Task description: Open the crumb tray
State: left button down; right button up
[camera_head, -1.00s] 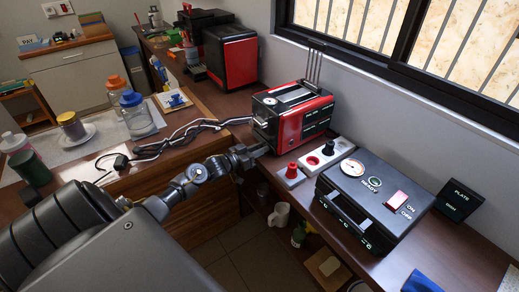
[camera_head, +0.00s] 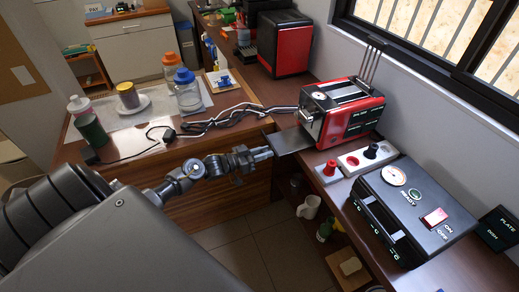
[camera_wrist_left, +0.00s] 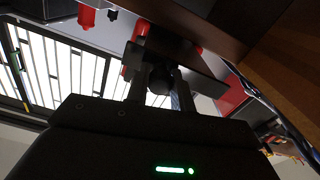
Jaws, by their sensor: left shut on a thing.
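The red and black toaster (camera_head: 343,108) stands on the counter by the wall. Its crumb tray (camera_head: 291,140), a flat dark grey plate, sticks out from the lower left end of the toaster, over the counter's edge. My left gripper (camera_head: 264,153) is shut on the outer end of the tray. In the left wrist view the fingers (camera_wrist_left: 162,82) close around a dark round knob, with the dark tray plate behind it. How far the tray still reaches inside the toaster is hidden. My right gripper is not in view.
A block with a red knob (camera_head: 331,168), a white block with a black knob (camera_head: 367,158) and a black appliance (camera_head: 414,208) stand right of the toaster. Cables (camera_head: 215,121) lie on the wooden cabinet at left. A white mug (camera_head: 309,206) sits on a shelf below.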

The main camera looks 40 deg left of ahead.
pick_arm(q)
jog(key=c, duration=1.2)
grip_release()
jog(key=b+v, duration=0.1)
jog(key=v, duration=1)
